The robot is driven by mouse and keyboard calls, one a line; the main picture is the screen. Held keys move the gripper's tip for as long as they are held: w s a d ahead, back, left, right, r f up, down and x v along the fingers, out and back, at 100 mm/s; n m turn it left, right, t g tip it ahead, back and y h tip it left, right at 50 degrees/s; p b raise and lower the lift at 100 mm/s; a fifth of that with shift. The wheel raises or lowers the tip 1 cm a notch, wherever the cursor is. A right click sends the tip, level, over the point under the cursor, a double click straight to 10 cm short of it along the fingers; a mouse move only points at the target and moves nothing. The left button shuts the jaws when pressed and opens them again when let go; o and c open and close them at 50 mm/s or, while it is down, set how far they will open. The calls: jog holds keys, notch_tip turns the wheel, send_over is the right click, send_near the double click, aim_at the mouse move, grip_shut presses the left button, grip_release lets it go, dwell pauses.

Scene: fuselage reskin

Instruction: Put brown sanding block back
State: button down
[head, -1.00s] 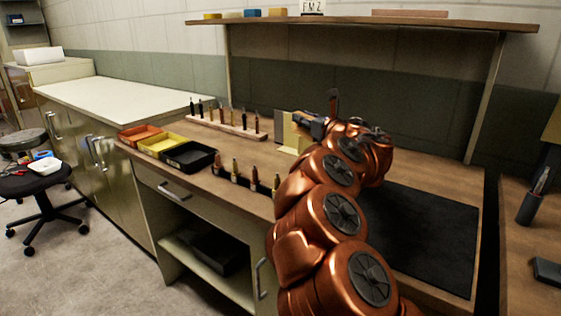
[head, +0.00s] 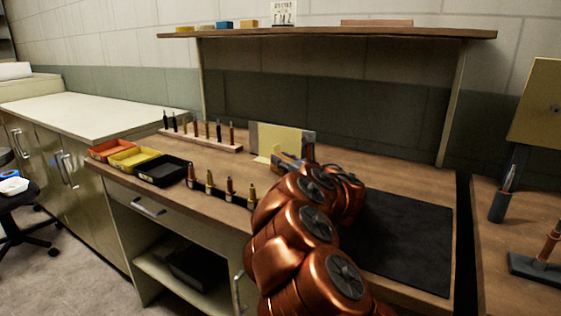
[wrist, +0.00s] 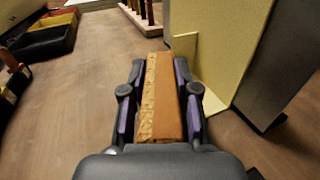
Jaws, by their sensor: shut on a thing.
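The brown sanding block (wrist: 170,100) is between the two fingers of my gripper (wrist: 159,68) in the wrist view. It has a flat brown face and a rougher tan side, and it points away from the wrist. My gripper is shut on it. In the head view my gripper (head: 288,162) is low over the bench, in front of the yellow panel (head: 281,140); my arm hides most of it, and I cannot make out the block there. I cannot tell whether the block touches the bench top.
Yellow, blue and tan blocks (head: 224,25) and a long pinkish piece (head: 377,22) sit on the wooden shelf (head: 330,34). Trays (head: 160,171), a tool rack (head: 200,141) and a black mat (head: 405,240) occupy the bench (head: 230,163). Bare wood lies left of my gripper.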

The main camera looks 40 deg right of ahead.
jog(key=shift+f, duration=0.1)
jog(key=c, duration=0.9)
grip_release()
jog(key=shift+o, duration=0.2)
